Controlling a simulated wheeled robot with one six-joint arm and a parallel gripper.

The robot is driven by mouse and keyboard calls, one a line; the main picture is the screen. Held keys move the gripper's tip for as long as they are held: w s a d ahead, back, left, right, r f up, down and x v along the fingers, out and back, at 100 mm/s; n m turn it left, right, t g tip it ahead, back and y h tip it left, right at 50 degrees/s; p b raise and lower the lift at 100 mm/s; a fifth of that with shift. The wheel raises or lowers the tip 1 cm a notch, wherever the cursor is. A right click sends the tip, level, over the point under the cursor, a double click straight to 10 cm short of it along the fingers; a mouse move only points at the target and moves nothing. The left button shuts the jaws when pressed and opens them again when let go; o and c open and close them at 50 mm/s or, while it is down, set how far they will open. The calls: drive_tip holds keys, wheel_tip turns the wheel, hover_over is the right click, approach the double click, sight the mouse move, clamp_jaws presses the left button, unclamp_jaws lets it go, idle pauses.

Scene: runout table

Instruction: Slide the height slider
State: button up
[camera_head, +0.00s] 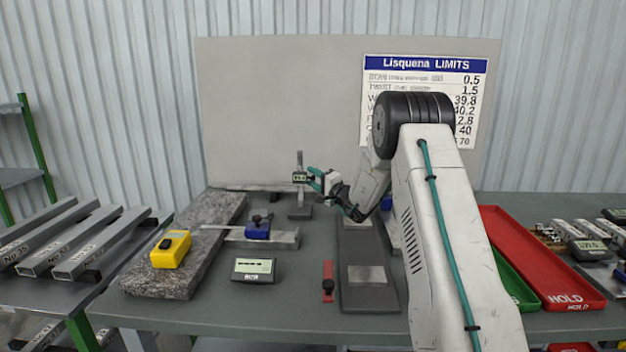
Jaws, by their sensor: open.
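The height gauge stands near the back of the table, with a grey base (300,212) and an upright post (300,162). The height slider (300,177), a small block with a greenish display, sits on the post partway up. My gripper (314,180) is open, with teal fingers pointing left at the slider from its right side. The fingertips are at or very close to the slider; I cannot tell whether they touch it. My arm comes in from the right and hides part of the table and the wall sign.
A granite slab (205,215) with a yellow device (171,249) lies at left. A blue clamp (258,227) on a bar, a display box (254,270), a red tool (328,280) and a dark plate (366,262) lie in front. Red (545,262) and green trays are at right.

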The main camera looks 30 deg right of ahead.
drive_tip(key=shift+w, duration=0.2)
clamp_jaws()
drive_tip(key=shift+f, duration=1.7)
unclamp_jaws()
drive_tip(key=shift+r, duration=0.1)
drive_tip(key=shift+r, duration=0.1)
wheel_tip(320, 180, up, 4)
drive_tip(key=shift+f, duration=0.2)
drive_tip(key=s+a+r, duration=0.1)
drive_tip(key=s+a, duration=0.3)
drive_tip(key=s, duration=1.1)
drive_tip(key=shift+s+a, duration=0.2)
drive_tip(key=shift+r, duration=0.1)
